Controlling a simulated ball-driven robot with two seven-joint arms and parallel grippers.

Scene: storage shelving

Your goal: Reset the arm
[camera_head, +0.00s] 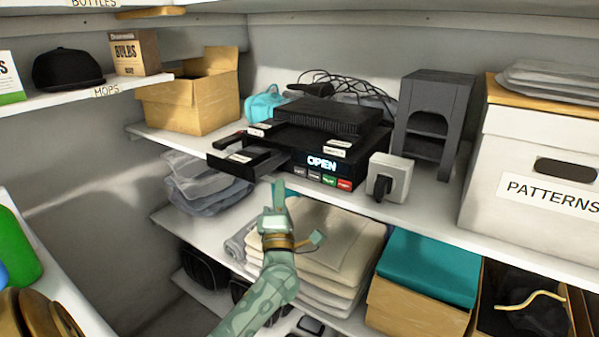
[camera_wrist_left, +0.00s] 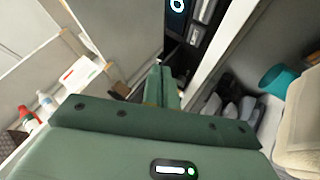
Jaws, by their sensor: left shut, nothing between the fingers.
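My left gripper (camera_head: 279,196) is green. In the head view its arm rises from the bottom, and the gripper is in front of the shelving, just below the edge of the middle shelf. It is shut and empty. In the left wrist view the gripper's fingers (camera_wrist_left: 161,86) are together and point toward the black player. The black player (camera_head: 310,140) stands on the middle shelf with its disc tray (camera_head: 247,160) out and a lit "OPEN" display. My right gripper is in neither view.
A white power adapter (camera_head: 389,177) sits right of the player. Folded cloths (camera_head: 335,250) lie on the shelf below, behind my arm. A teal-lidded box (camera_head: 420,285) and a white "PATTERNS" box (camera_head: 530,180) stand at the right. An open cardboard box (camera_head: 190,104) stands at the left.

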